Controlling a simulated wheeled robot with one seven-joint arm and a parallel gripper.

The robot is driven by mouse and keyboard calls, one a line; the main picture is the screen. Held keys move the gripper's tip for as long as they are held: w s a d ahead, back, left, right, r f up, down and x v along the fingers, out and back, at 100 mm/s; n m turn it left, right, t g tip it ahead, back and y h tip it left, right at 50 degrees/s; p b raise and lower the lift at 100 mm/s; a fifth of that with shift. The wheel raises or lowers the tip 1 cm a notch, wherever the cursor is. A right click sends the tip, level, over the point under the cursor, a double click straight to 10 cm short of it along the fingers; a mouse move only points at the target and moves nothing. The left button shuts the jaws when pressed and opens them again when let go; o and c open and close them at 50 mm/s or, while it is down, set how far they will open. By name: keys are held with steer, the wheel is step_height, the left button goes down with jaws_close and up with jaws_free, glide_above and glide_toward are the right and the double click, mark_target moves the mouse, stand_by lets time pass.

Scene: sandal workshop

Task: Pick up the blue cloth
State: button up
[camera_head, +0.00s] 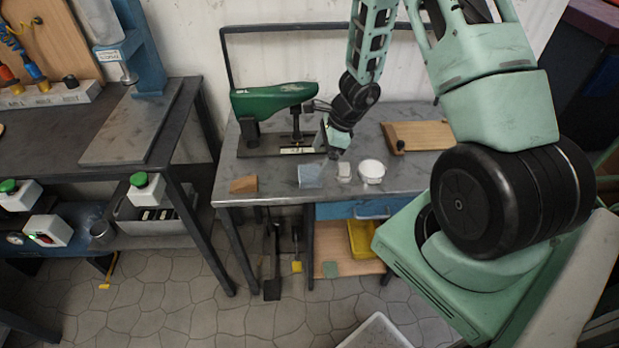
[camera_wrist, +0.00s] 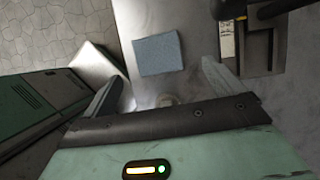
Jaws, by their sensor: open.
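The blue cloth (camera_head: 310,175) is a small flat pale-blue square near the front edge of the metal table (camera_head: 280,190). In the wrist view the cloth (camera_wrist: 158,53) lies flat beyond my fingertips, roughly centred between them. My gripper (camera_head: 333,154) is above the table, just behind and to the right of the cloth in the head view. In the wrist view its two fingers (camera_wrist: 164,85) are spread wide with nothing held between them. The gripper looks apart from the cloth.
A small pale object (camera_head: 343,173) and a round white container (camera_head: 371,172) stand right of the cloth. A brown block (camera_head: 244,184) lies to its left. A green shoe form on a stand (camera_head: 272,98) and a wooden board (camera_head: 420,135) are behind.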

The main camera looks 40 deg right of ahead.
mark_target(311, 173)
steer(key=shift+x, duration=3.2)
steer(key=shift+a, duration=0.1)
steer(key=c, duration=1.1)
